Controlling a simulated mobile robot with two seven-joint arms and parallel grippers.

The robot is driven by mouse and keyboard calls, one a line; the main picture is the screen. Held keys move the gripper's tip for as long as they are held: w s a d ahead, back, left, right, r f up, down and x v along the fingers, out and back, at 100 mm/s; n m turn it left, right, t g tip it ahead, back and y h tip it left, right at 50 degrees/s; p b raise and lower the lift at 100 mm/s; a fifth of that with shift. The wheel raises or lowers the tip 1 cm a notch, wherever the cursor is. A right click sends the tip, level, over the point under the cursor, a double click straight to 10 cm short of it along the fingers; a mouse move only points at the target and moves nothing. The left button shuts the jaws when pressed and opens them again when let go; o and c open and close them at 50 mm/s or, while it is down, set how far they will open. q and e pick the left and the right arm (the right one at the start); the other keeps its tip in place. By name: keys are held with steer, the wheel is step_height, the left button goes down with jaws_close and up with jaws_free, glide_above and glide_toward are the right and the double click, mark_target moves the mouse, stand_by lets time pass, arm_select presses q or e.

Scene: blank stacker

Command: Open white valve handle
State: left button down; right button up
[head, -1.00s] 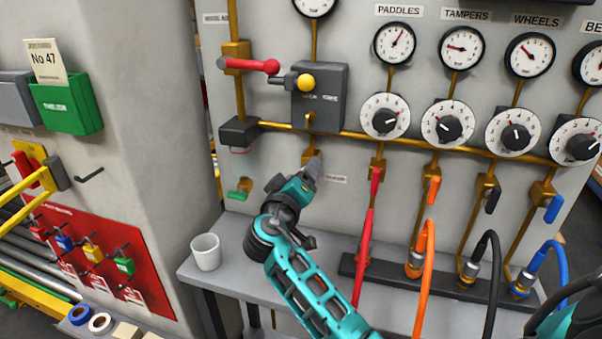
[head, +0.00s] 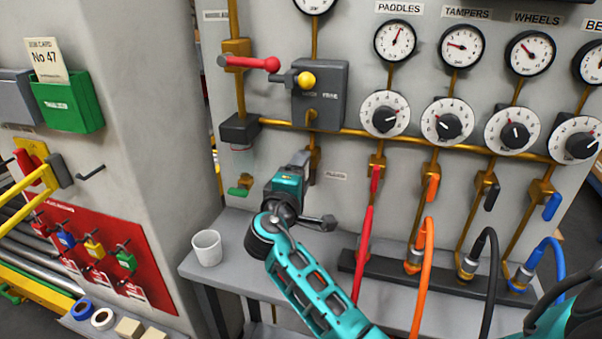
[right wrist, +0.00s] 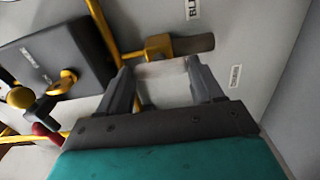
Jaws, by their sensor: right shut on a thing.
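The white valve handle (right wrist: 163,80) shows in the right wrist view as a pale piece between the fingers of my right gripper (right wrist: 165,82). The gripper is shut on it. A brass valve body (right wrist: 158,47) with a grey stub lies just beyond. In the head view my right gripper (head: 300,158) is at the lower end of the brass pipe below the grey box, just left of the valve body (head: 314,160). The handle is hidden there by the gripper. My left gripper is not in view.
A grey box (head: 320,95) with a yellow knob and a red lever (head: 250,63) are above. Red (head: 375,178), orange (head: 433,187), black and blue handles hang to the right. A white cup (head: 207,248) stands on the grey shelf (head: 235,290) below.

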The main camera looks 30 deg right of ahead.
steer(key=shift+r+n, duration=0.1)
steer(key=shift+n, duration=0.2)
steer(key=o, duration=1.1)
steer(key=shift+c, duration=0.2)
